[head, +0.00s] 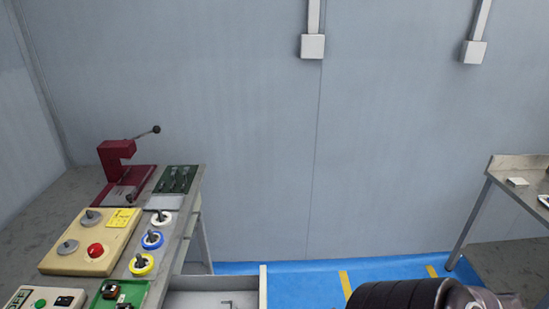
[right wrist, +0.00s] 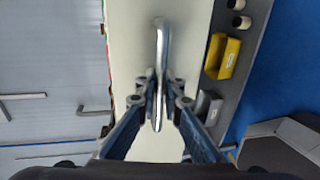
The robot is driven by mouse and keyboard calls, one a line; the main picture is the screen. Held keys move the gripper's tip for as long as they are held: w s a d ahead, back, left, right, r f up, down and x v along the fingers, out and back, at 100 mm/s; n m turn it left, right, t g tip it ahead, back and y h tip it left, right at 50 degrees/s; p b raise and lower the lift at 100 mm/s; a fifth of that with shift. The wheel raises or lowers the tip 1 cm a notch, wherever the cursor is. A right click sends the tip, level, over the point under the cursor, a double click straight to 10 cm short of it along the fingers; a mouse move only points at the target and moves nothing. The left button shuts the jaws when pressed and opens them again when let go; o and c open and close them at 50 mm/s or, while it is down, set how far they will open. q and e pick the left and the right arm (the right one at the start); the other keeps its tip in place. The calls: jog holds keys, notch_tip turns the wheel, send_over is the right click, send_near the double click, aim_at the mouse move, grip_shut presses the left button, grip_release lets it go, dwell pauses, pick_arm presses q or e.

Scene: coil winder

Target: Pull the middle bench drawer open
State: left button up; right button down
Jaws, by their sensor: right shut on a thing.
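A bench drawer (head: 212,299) stands out from the bench at the bottom of the head view, its grey interior and right front edge showing. A bent metal tool lies inside. In the right wrist view the pale drawer front (right wrist: 130,30) runs down the middle, with a silver bar handle (right wrist: 161,35) on it. My right gripper (right wrist: 158,100) is shut on the handle, with a finger on each side of the bar. The drawer interior (right wrist: 50,125) shows at the left of this view, with bent metal pieces. My left gripper is not in view.
In the wrist view a yellow bin (right wrist: 222,57) sits beside the drawer front. Blue floor (head: 310,285) lies open right of the bench.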

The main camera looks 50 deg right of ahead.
jog(key=c, duration=2.3)
grip_release()
jog(key=shift+c, duration=0.2)
jog(key=v, duration=1.2)
jog(key=shift+f, duration=0.15)
